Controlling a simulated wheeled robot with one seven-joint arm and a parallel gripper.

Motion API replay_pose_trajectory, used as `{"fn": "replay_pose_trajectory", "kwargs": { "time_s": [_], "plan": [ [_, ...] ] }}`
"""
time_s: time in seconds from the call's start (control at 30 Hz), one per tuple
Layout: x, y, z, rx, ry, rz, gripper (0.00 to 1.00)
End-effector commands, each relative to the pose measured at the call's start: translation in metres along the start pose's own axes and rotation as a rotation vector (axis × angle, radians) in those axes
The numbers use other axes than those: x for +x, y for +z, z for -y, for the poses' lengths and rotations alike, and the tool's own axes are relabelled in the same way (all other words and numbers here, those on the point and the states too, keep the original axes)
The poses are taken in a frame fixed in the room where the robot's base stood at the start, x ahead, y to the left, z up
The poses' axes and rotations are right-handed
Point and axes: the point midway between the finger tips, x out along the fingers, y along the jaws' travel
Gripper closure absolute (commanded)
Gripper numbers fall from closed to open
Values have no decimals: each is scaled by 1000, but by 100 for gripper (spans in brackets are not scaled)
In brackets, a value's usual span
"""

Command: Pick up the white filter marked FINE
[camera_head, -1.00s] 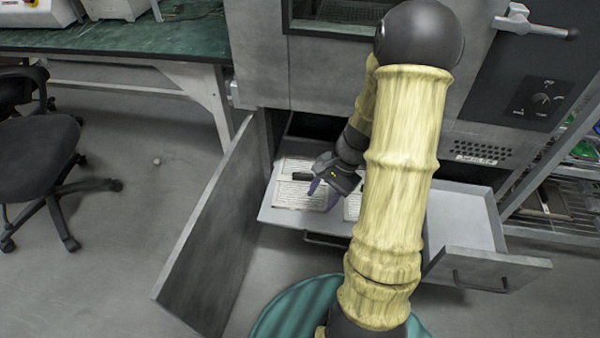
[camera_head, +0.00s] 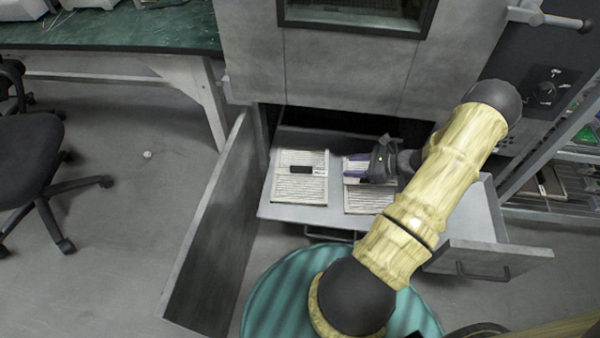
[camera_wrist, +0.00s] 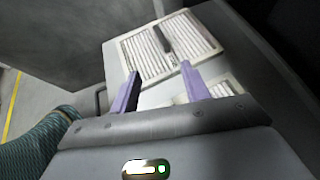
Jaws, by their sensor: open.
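Two white pleated filters lie flat side by side in an open grey drawer (camera_head: 290,213). The left filter (camera_head: 300,188) has a dark handle or label near its middle; any writing is too small to read. The right filter (camera_head: 368,200) is partly hidden by my gripper (camera_head: 362,172), which is over its upper part. In the wrist view, my gripper (camera_wrist: 158,80) is open with two purple fingers spread and nothing between them. One filter (camera_wrist: 165,50) shows whole beyond the fingertips, and part of another filter (camera_wrist: 222,90) shows behind the right finger. Which is marked FINE I cannot tell.
An open grey door (camera_head: 215,225) stands left of the drawer. A second open drawer (camera_head: 485,250) is at the right. The machine's front (camera_head: 340,65) rises behind.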

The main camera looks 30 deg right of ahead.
Motion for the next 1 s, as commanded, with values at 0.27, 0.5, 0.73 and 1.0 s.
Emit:
{"fn": "replay_pose_trajectory", "kwargs": {
  "time_s": [0.27, 0.5, 0.73, 1.0],
  "plan": [
    [33, -2, -2, -3, 7, 1, 53],
    [76, -1, -2, -4, 8, 0, 53],
    [115, -1, -2, -5, 9, -1, 53],
    [124, 2, -1, -4, 6, -2, 53]
  ]
}}
